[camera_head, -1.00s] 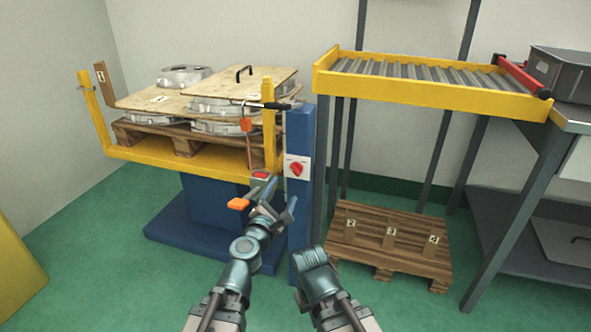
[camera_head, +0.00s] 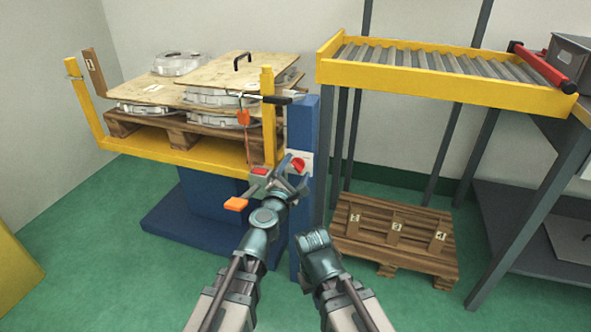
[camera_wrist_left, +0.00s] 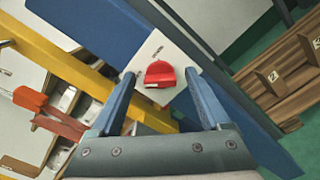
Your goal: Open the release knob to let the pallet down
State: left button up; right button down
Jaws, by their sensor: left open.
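The red release knob (camera_head: 298,164) sits on a white plate on the blue post (camera_head: 303,120), right of the loaded lift. In the left wrist view the knob (camera_wrist_left: 160,75) lies between and just beyond the two fingertips, with its white plate (camera_wrist_left: 150,52) behind it. My left gripper (camera_head: 291,172) is open and close in front of the knob, not closed on it. The wooden pallet (camera_head: 160,130) rests on the raised yellow lift frame (camera_head: 190,157) and carries castings (camera_head: 180,63) and plywood sheets. My right arm shows at the lower middle; its fingers cannot be made out.
An orange tag (camera_head: 244,117) hangs from a black-handled lever (camera_head: 268,99) above the knob. An orange block (camera_head: 235,204) and a red button box (camera_head: 259,171) sit left of my left gripper. An empty pallet (camera_head: 395,237) lies under the roller conveyor (camera_head: 450,83).

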pick_arm(q)
grip_shut()
